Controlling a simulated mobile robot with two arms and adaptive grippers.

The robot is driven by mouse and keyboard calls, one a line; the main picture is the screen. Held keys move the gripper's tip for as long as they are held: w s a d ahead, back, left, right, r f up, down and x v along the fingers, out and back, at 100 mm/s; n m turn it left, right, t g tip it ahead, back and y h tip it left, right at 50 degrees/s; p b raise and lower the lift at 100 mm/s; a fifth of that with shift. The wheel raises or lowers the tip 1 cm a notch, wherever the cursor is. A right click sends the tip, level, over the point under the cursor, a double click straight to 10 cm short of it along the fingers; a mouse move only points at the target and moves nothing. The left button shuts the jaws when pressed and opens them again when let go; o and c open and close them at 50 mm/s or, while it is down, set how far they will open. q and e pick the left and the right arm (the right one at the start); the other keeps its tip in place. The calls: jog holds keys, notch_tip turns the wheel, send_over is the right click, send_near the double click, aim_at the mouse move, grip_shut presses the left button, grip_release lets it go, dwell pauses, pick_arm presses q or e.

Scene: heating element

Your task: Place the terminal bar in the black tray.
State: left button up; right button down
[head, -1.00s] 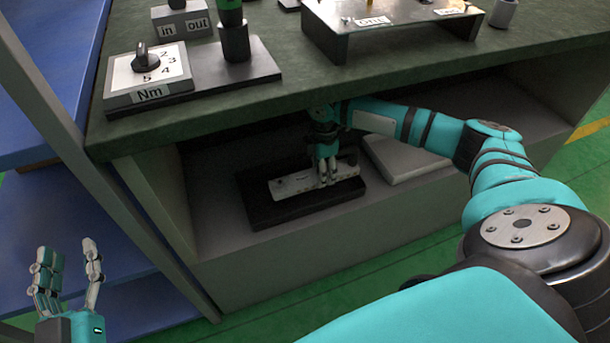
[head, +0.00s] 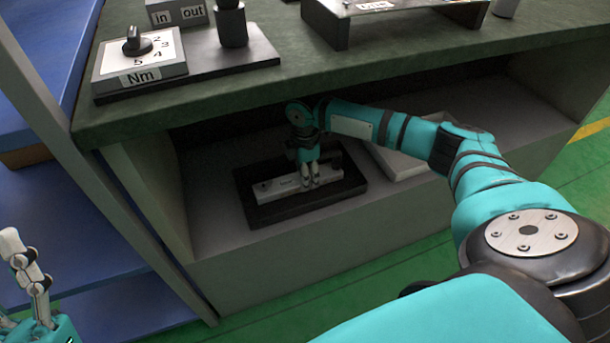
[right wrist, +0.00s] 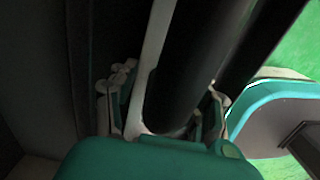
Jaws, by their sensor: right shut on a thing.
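The terminal bar (head: 283,189), a pale grey strip with small dark marks, lies in or just above the black tray (head: 262,213) on the lower shelf; contact is hard to tell. My right gripper (head: 310,185) points down and is shut on the bar, right of its middle. In the right wrist view, the gripper (right wrist: 165,105) has a finger on each side of a pale edge of the bar (right wrist: 155,65) and dark tray surface. My left gripper (head: 25,275) is partly cut off at the lower left; its visible finger stands apart, with nothing against it.
The green worktop (head: 300,85) overhangs the shelf and my right arm reaches under it. A light grey box (head: 410,158) lies right of the tray. A dial unit marked Nm (head: 140,58) stands on the worktop. A grey post (head: 70,140) and blue shelves (head: 60,230) are left.

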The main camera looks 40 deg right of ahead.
jog(key=c, duration=0.9)
grip_release()
jog(key=shift+o, duration=1.4)
